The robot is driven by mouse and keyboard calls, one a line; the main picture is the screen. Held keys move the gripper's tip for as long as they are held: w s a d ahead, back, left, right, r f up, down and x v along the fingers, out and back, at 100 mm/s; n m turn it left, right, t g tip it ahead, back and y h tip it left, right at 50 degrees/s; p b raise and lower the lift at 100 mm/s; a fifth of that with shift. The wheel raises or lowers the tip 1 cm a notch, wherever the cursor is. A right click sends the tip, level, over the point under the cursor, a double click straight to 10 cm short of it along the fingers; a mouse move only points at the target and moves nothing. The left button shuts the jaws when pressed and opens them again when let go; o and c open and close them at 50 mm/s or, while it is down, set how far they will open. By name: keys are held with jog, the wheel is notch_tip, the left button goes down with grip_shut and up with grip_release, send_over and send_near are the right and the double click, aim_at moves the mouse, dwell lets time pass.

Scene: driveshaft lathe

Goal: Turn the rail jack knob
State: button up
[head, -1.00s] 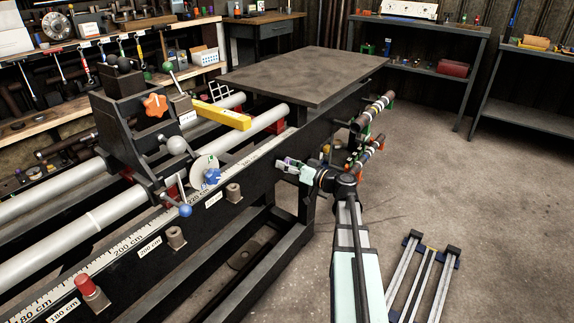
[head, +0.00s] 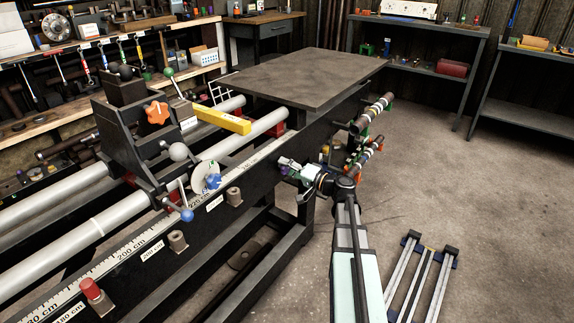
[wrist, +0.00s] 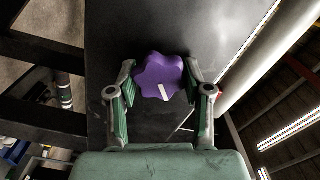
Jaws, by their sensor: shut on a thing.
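The purple lobed knob (wrist: 159,76), with a white mark on its face, sits on the dark side of the lathe bed in the wrist view. My gripper (wrist: 160,82) has its green-padded fingers on both sides of the knob, shut on it. In the head view my gripper (head: 291,165) is at the bed's side, below the far part of the scale. A little of the purple knob (head: 283,160) shows there beyond the fingers.
Near my arm on the bed are a blue knob (head: 213,181), a blue-ended lever (head: 187,215) and an orange knob (head: 157,113). Shafts (head: 373,113) rest on a rack to the right. A metal stand (head: 422,280) is on the floor.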

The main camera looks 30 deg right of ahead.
jog(key=m+p, duration=0.3)
jog(key=m, duration=0.2)
jog(key=shift+w+r+m, duration=0.1)
jog(key=shift+m, duration=0.2)
jog(key=shift+f+m+p, duration=0.2)
jog(key=shift+m+p, duration=1.2)
jog(key=shift+m, duration=0.4)
jog(key=o, duration=1.2)
jog(key=shift+f, duration=0.1)
jog(key=v, duration=1.2)
